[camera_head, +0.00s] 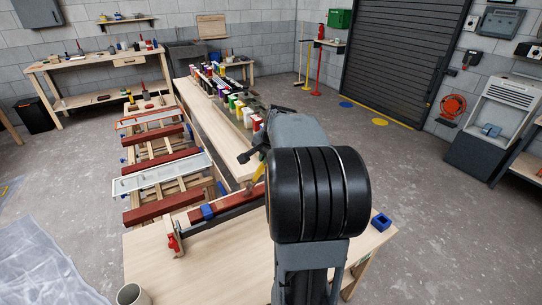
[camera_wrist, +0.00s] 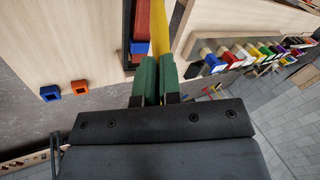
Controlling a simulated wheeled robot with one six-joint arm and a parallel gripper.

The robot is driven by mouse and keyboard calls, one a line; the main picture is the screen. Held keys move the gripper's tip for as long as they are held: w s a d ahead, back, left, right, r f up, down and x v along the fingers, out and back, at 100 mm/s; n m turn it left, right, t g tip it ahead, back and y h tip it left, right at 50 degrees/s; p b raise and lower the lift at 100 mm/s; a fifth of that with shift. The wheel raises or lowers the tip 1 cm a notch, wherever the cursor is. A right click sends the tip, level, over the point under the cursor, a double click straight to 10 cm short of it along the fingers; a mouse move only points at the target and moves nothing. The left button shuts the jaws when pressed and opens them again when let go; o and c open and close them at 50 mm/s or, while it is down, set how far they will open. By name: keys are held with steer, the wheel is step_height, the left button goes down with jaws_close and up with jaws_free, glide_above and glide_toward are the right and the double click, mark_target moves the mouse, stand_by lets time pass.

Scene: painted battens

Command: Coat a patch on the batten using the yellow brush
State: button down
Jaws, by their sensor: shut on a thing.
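The yellow brush (camera_wrist: 181,28) is held between the green pads of my gripper (camera_wrist: 159,78) in the wrist view; the gripper is shut on it. Its yellow part points away past the pads and a small piece shows beside my arm in the head view (camera_head: 259,189). The red-brown batten (camera_head: 230,204) lies clamped along the front bench; its red end also shows in the wrist view (camera_wrist: 142,20), just left of the brush. My arm hides its right end and the gripper in the head view. I cannot tell whether the bristles touch the batten.
A blue square holder (camera_head: 381,221) stands at the bench's right. More battens lie on a rack (camera_head: 160,165) at left. Coloured pots (camera_head: 240,112) line the long bench behind. Plastic sheeting (camera_head: 45,262) covers the floor at left.

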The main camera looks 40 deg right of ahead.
steer(key=w+a, duration=0.2)
steer(key=a, duration=1.1)
steer(key=shift+w, duration=0.3)
stand_by(0.8)
steer(key=shift+r, duration=0.15)
steer(key=shift+s+r+p, duration=0.15)
steer(key=shift+r+p, duration=1)
steer(key=shift+r, duration=0.3)
steer(key=shift+s+r+p, duration=0.15)
steer(key=shift+r+p, duration=0.95)
steer(key=shift+r, duration=0.35)
